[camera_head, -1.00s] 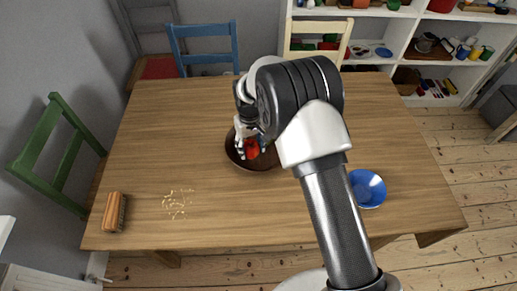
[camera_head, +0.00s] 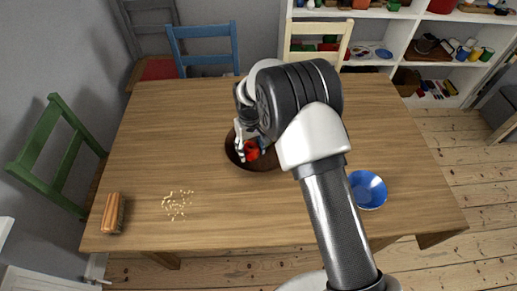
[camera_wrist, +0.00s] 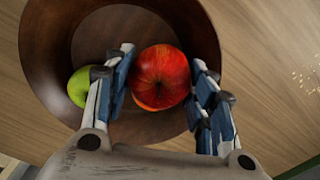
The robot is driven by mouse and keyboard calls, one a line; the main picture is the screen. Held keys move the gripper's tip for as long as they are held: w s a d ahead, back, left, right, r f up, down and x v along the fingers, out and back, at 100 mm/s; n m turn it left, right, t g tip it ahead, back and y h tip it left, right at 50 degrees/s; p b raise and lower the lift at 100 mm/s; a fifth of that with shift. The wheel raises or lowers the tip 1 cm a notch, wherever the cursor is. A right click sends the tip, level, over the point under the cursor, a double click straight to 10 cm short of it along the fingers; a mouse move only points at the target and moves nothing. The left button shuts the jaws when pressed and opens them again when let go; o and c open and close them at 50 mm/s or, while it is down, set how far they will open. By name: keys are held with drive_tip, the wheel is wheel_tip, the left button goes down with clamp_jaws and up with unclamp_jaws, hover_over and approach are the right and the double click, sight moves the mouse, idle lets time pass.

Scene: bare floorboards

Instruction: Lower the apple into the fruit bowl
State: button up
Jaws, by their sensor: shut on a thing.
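A red apple (camera_wrist: 161,77) sits between the two fingers of my gripper (camera_wrist: 160,90) in the wrist view, and the fingers are shut on it. The apple (camera_head: 251,149) also shows in the head view, over the dark brown fruit bowl (camera_head: 234,158). The bowl (camera_wrist: 48,60) surrounds it in the wrist view. A green apple (camera_wrist: 79,88) lies in the bowl, partly hidden by the left finger. A bit of orange fruit shows below the red apple. Whether the red apple touches the bowl or the fruit is hard to tell.
A blue bowl (camera_head: 368,189) stands at the table's right. A wooden brush (camera_head: 113,212) and scattered crumbs (camera_head: 177,204) lie at the left front. The wooden table (camera_head: 170,120) is clear left of the fruit bowl. Chairs stand along its left and back edges.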

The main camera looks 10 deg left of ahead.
drive_tip(key=shift+f, duration=0.4)
drive_tip(key=o, duration=1.2)
drive_tip(key=shift+r, duration=0.1)
wheel_tip(320, 180, up, 12)
